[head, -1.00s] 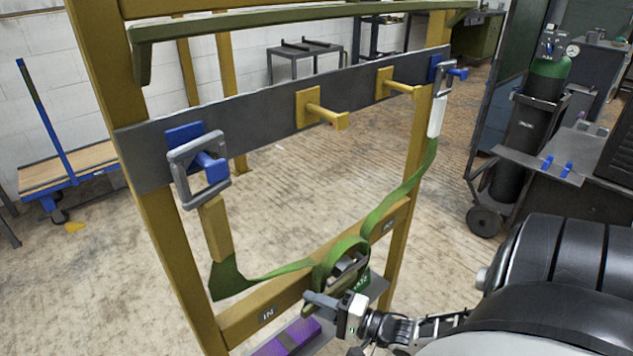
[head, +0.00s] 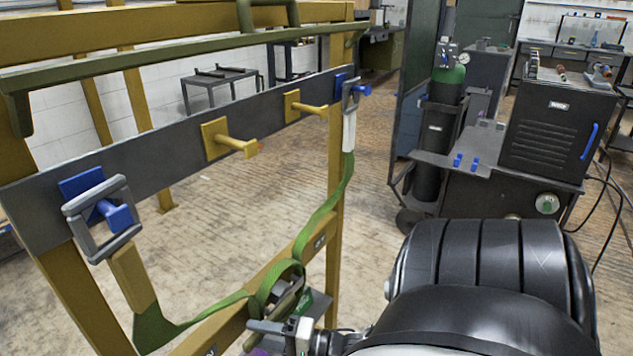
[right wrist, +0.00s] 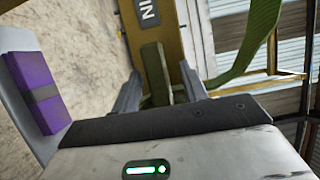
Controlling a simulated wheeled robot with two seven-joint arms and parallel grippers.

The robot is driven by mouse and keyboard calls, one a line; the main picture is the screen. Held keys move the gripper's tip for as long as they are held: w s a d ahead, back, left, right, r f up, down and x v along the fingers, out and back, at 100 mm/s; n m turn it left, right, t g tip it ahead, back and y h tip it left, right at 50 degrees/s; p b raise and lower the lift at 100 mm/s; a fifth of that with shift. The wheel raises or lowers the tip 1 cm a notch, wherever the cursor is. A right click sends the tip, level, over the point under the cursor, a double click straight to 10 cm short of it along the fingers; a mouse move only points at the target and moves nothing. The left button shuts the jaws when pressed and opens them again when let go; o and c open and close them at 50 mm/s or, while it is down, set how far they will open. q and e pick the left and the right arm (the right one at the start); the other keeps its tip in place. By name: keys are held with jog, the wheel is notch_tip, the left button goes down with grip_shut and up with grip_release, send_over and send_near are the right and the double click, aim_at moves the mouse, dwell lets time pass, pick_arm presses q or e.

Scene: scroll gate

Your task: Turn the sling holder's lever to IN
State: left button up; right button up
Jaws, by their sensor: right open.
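The sling holder's olive lever (right wrist: 157,75) stands between the two fingers of my open right gripper (right wrist: 160,88) in the right wrist view. I cannot tell whether either finger touches it. In the head view my right gripper (head: 270,328) is at the lower beam, just below the green sling (head: 318,222), and the lever (head: 288,300) partly shows by the sling's loop. The sling hangs between two grey buckles on blue pegs and loops at the holder. An IN label (right wrist: 150,12) is on the yellow beam beyond the fingers. My left gripper is out of view.
The yellow frame (head: 335,200) carries a dark crossbar (head: 160,155) with yellow pegs and a green top rail (head: 190,48). A gas cylinder cart (head: 432,150) and dark cabinet (head: 557,135) stand at the right.

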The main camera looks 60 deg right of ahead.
jog(key=v, duration=1.5)
jog(key=shift+d, duration=0.15)
